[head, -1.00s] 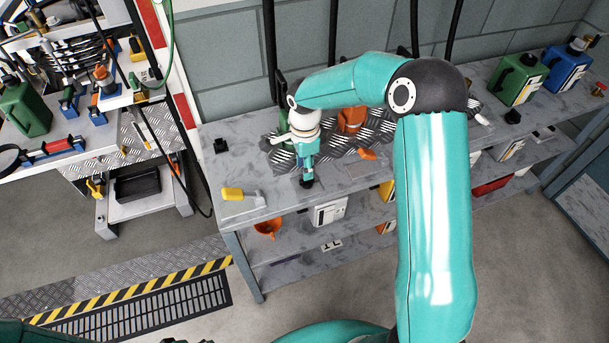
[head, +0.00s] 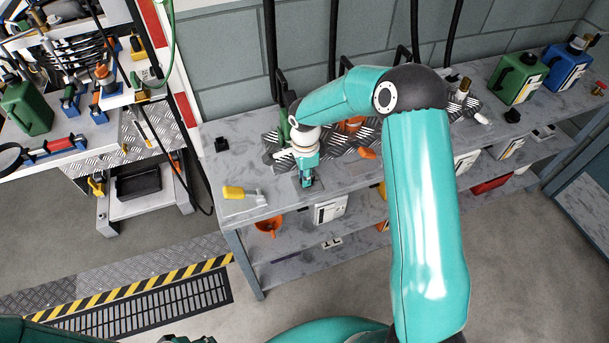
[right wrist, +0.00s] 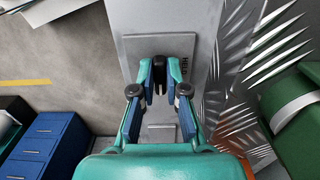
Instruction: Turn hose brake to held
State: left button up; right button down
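The hose brake is a grey plate (right wrist: 130,52) on the bench, with the lettering HELD along its right side in the right wrist view. A black upright part, apparently its lever (right wrist: 159,74), stands on the plate. My right gripper (head: 307,182) points down over the plate near the bench's front edge. In the right wrist view, its fingertips (right wrist: 161,76) are on both sides of the black part, with little room between. Whether they press on it is unclear. In the head view my gripper hides the lever. Only a dark sliver at the bottom edge may be my left gripper (head: 188,340).
A yellow-handled tool (head: 236,193) lies left of the plate, and a small black block (head: 221,144) sits behind it. Tread plate (head: 340,145), an orange item (head: 352,124) and black hoses (head: 333,40) are behind my gripper. Green (head: 517,78) and blue (head: 567,66) canisters stand far right.

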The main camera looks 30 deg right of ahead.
dwell(0.3)
jog(key=n+b, duration=0.2)
jog(key=b, duration=0.1)
jog(key=shift+f+n, duration=0.15)
jog(key=shift+n, duration=0.25)
jog(key=n+b, duration=0.1)
jog(key=n, duration=0.1)
jog(key=shift+n+b, duration=0.3)
jog(key=shift+b, duration=0.1)
jog(key=n+b, duration=0.1)
jog(key=n, duration=0.1)
jog(key=shift+s+n, duration=0.15)
jog(key=shift+n, duration=0.25)
jog(key=n, duration=0.2)
jog(key=n+b, duration=0.1)
jog(key=n, duration=0.1)
jog(key=shift+d+r, duration=0.15)
jog(key=shift+r, duration=0.05)
jog(key=n, duration=0.5)
jog(key=shift+d+r+n+b, duration=0.1)
jog(key=shift+d+n+b, duration=0.05)
jog(key=shift+n+b, duration=0.25)
jog(key=c, duration=1.3)
grip_release()
jog(key=shift+o, duration=0.6)
jog(key=shift+s, duration=0.15)
